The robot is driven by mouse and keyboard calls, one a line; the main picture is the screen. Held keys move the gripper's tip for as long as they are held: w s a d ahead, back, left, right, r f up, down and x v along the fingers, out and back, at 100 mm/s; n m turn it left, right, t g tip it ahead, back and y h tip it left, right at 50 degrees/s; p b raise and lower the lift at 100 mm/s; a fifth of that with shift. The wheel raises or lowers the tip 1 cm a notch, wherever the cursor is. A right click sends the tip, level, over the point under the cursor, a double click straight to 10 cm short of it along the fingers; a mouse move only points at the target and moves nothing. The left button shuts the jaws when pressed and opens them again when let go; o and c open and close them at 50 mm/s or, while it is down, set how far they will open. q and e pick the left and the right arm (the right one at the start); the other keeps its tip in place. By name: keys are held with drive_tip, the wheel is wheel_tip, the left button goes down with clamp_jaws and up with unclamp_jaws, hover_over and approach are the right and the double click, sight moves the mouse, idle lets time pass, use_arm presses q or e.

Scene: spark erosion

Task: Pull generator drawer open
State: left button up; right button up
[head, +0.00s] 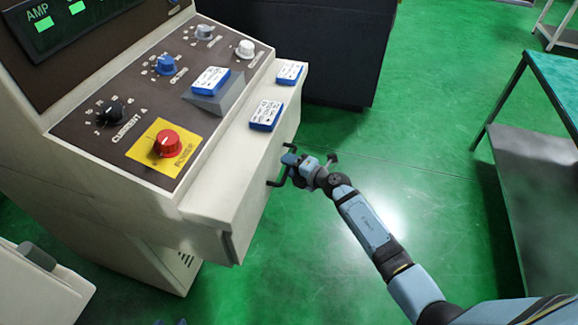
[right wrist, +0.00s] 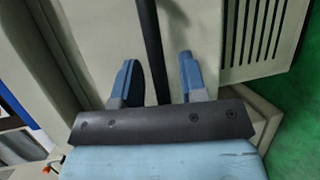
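The cream generator cabinet (head: 150,215) stands at the left of the head view, with a pale front ledge or drawer face (head: 235,205) along its right side. A dark bar handle (head: 286,172) sticks out from that face. My right gripper (head: 289,160) is at the handle. In the right wrist view the dark handle bar (right wrist: 151,45) runs between the two blue fingers of my right gripper (right wrist: 160,78). My left gripper is not in view.
A sloped panel carries a red knob (head: 167,143) on a yellow plate. Blue-and-white boxes (head: 266,115) (head: 289,73) lie on the ledge. A dark cabinet (head: 325,45) stands behind, a table (head: 535,155) at right. Green floor between is clear.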

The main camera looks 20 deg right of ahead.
drive_tip(key=shift+w+a, duration=0.1)
drive_tip(key=shift+w, duration=0.05)
clamp_jaws()
drive_tip(key=s+d, duration=0.7)
drive_tip(key=d, duration=0.3)
drive_tip(key=s+d+p, duration=0.1)
drive_tip(key=s+d, duration=0.5)
drive_tip(key=d, duration=0.4)
drive_tip(key=shift+s, duration=0.35)
drive_tip(key=shift+d, duration=0.1)
